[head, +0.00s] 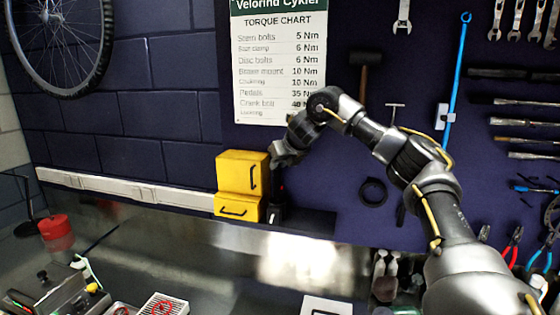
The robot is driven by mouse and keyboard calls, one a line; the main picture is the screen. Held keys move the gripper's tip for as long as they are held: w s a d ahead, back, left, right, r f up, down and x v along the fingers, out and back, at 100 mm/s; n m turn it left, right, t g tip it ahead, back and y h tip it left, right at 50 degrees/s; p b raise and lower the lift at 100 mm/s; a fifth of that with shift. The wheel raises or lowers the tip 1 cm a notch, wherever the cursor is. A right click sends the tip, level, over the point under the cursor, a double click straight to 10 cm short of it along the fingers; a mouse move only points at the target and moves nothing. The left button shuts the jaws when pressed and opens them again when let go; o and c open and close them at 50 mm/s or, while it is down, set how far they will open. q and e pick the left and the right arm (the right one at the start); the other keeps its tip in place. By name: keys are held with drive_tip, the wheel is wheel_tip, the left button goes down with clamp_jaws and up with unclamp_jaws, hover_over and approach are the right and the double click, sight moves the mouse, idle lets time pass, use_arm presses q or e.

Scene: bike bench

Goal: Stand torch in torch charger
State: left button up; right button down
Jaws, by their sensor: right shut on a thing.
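My right gripper (283,163) is at the back of the bench, beside the yellow boxes, and points down. It is shut on the torch (281,189), a small dark thing with a reddish spot, mostly hidden against the dark wall. Just below is a small black block (277,214), which looks like the torch charger, standing at the back right of the yellow boxes. The torch seems upright above or in the charger; I cannot tell whether they touch. My left gripper is not in view.
Two stacked yellow boxes (242,172) stand close to the left of the charger. A red-topped container (56,232) is at the far left. The shiny bench top (190,255) is clear in the middle. Tools hang on the wall at the right.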

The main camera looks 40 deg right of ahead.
sight(279, 173)
drive_tip(key=shift+f+b, duration=0.7)
drive_tip(key=shift+f, duration=0.8)
drive_tip(key=c, duration=1.1)
unclamp_jaws()
drive_tip(key=b+v, duration=0.1)
drive_tip(key=v, duration=0.1)
drive_tip(key=shift+s+r+b, duration=0.15)
drive_tip(key=shift+s+b, duration=0.1)
drive_tip(key=shift+b, duration=0.1)
drive_tip(key=p+v, duration=0.1)
drive_tip(key=v, duration=0.7)
drive_tip(key=shift+s+r, duration=0.1)
